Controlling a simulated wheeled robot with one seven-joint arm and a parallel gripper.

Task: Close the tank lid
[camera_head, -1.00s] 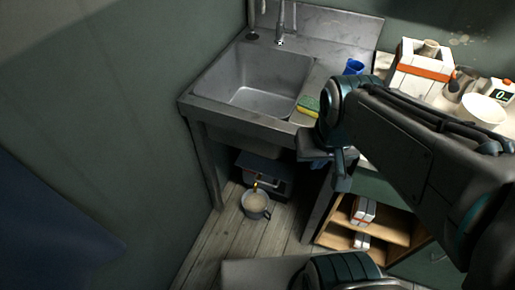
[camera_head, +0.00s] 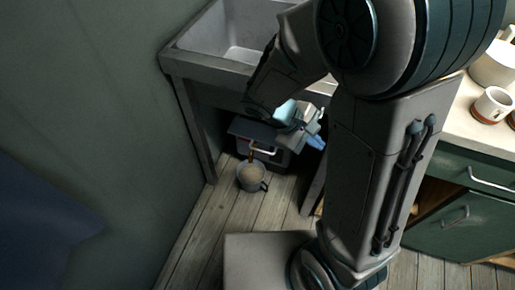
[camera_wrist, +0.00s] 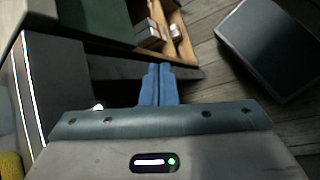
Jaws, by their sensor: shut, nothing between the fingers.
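The tank (camera_head: 276,156) is a dark box on the floor under the sink, with a pale handle on its front. Its dark flat lid (camera_head: 250,130) shows on top at the left; my arm and gripper hide the right part, and I cannot tell how far the lid stands open. My gripper (camera_head: 316,142) is shut and empty, with blue fingers, at the tank's upper right in the head view. I cannot tell whether it touches the tank. In the wrist view the gripper's blue fingers (camera_wrist: 160,84) are together, and no lid is clearly seen.
A grey pot (camera_head: 252,177) with brownish contents stands on the floor before the tank, under its spout. The sink (camera_head: 225,40) overhangs the tank. A green cabinet (camera_head: 455,215) with open shelves stands to the right.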

